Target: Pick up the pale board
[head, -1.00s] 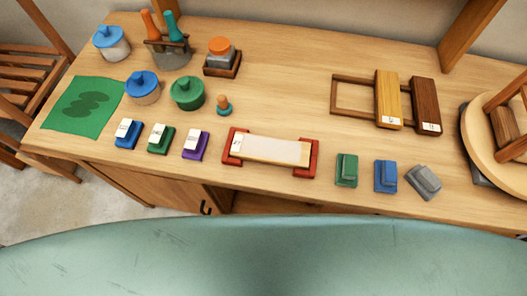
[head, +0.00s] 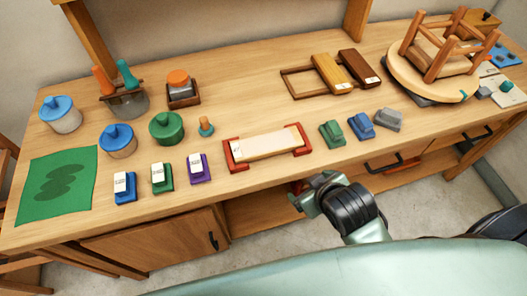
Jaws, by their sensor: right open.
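The pale board (head: 262,146) lies across a red holder (head: 233,161) with raised ends, near the front edge of the workbench, in the head view. A small white label sits at the board's left end. My right gripper (head: 301,197) is open and empty. It shows in front of the bench's front edge, below and to the right of the board, apart from it. My left gripper is out of view.
Blue, green and purple blocks with white tags (head: 162,178) stand left of the holder. Green, blue and grey blocks (head: 361,126) stand right of it. An upturned stool (head: 450,45) rests on a round board.

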